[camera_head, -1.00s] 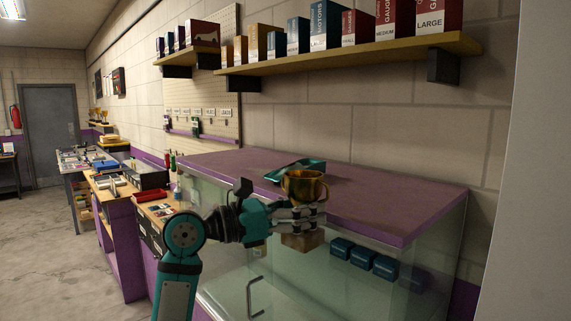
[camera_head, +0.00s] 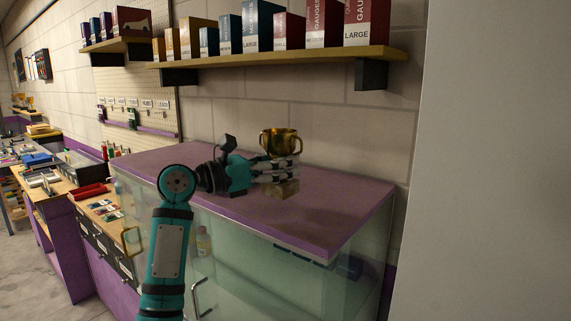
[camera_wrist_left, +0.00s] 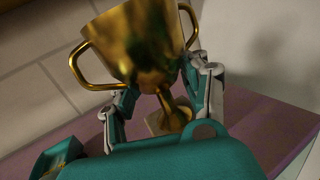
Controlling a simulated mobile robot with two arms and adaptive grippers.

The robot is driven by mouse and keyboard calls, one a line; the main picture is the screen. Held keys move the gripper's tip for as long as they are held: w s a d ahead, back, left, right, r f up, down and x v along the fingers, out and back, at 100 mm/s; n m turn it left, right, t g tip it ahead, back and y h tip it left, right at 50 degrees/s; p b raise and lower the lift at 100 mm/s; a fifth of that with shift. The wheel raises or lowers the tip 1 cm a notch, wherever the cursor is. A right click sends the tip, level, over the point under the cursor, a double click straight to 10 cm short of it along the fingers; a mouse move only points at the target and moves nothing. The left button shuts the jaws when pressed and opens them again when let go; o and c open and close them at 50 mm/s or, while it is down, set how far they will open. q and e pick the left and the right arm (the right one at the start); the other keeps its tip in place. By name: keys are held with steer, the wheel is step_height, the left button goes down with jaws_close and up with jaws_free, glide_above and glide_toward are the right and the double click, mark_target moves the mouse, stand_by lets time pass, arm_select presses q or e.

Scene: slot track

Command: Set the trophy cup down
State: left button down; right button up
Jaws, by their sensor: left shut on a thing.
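The trophy cup (camera_head: 281,142) is gold with two handles and a light block base (camera_head: 282,189). My left gripper (camera_head: 283,172) is shut on it below the bowl, and the cup looks upright over the purple top of the glass display counter (camera_head: 330,222). The head view does not clearly show whether the base touches the top. In the left wrist view the cup (camera_wrist_left: 140,42) fills the middle, with the fingers (camera_wrist_left: 165,92) on both sides of its stem; part of the base is hidden. My right gripper is not in view.
A wall shelf (camera_head: 290,60) with several boxes hangs above the counter's back. The purple top is bare to the right of the cup. A workbench (camera_head: 95,205) with trays stands left.

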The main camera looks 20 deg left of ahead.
arm_select(q)
steer(key=shift+w+d, duration=0.35)
steer(key=shift+w, duration=0.3)
step_height(320, 180, down, 3)
steer(key=shift+a+r+p, duration=0.1)
steer(key=shift+p, duration=1.05)
steer(key=shift+f, duration=0.35)
steer(key=c, duration=1.1)
jaws_free()
steer(key=shift+f, duration=0.15)
steer(key=o, duration=0.5)
steer(key=shift+s, duration=0.1)
